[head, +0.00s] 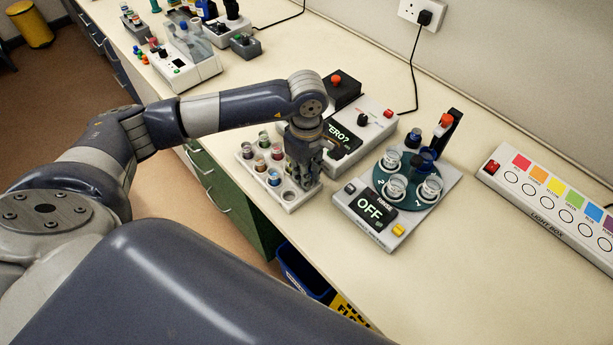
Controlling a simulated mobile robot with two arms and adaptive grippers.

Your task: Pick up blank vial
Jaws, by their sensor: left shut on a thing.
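My left gripper (303,176) points down over the right side of a white vial rack (293,206). It is shut on a vial at the rack; the fingers hide nearly all of it, so I cannot tell its contents or whether it is clear of its hole. Several other vials stand in the rack, among them a dark red one (260,163) and a blue one (273,178). A pale round spot (289,196) shows at the rack's near end; I cannot tell if it is a vial or an empty hole. My right gripper is not in view.
Right of the rack is a device reading OFF (372,210), its round carousel holding clear cups. Behind the gripper stands a device reading ZERO? (377,128). A light box (545,208) lies at the far right. The bench front is clear; a blue bin (300,272) stands below.

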